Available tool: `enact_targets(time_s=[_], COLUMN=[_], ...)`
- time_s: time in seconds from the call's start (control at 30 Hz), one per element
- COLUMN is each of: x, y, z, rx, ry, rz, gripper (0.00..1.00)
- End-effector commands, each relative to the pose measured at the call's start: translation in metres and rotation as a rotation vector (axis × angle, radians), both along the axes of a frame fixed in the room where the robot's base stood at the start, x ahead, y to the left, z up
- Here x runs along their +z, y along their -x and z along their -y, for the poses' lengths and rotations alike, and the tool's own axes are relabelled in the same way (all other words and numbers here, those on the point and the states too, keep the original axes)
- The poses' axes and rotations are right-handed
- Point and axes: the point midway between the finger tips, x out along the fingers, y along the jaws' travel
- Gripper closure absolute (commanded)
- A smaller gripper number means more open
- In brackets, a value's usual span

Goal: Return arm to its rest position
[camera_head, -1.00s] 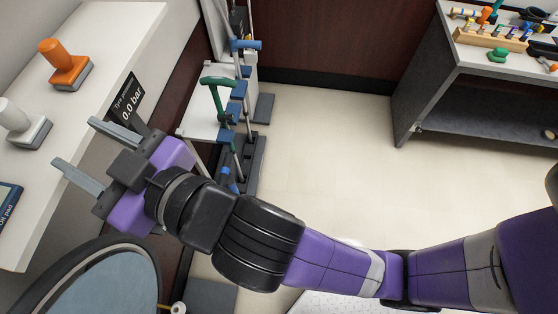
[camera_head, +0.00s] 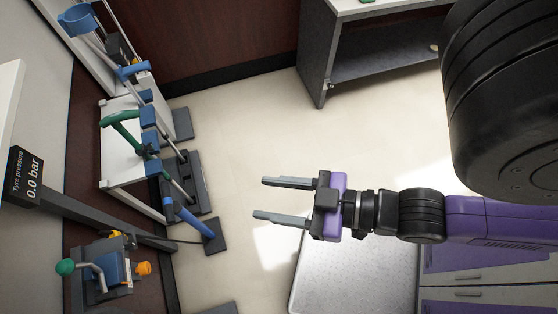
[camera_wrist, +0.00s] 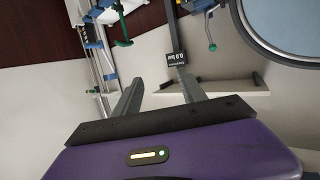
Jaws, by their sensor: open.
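My gripper (camera_head: 285,199) is in the middle of the head view, over the pale floor. Its two grey fingers are apart and point left, with nothing between them. In the wrist view the fingers of my gripper (camera_wrist: 158,92) also stand apart and empty. My purple and black arm reaches in from the right side of the head view. No thing touches the fingers.
A black sign post (camera_head: 25,178) reading 0.0 bar stands at left; its sign also shows in the wrist view (camera_wrist: 176,59). Stands with blue and green handles (camera_head: 125,120) line the left wall. A grey bench (camera_head: 345,60) is at the back. Floor between is clear.

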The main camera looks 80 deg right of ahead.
Motion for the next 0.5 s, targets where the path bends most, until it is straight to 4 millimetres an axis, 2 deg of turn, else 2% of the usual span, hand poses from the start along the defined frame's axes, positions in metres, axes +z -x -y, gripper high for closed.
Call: enact_targets(time_s=[0.03, 0.17, 0.5], x=[0.000, 0.002, 0.000], y=[0.010, 0.021, 0.021], z=[0.003, 0.005, 0.005], rx=[-0.020, -0.043, -0.045], ry=[-0.008, -0.015, -0.017], rz=[-0.009, -0.013, -0.012], gripper=[0.51, 0.51, 0.51])
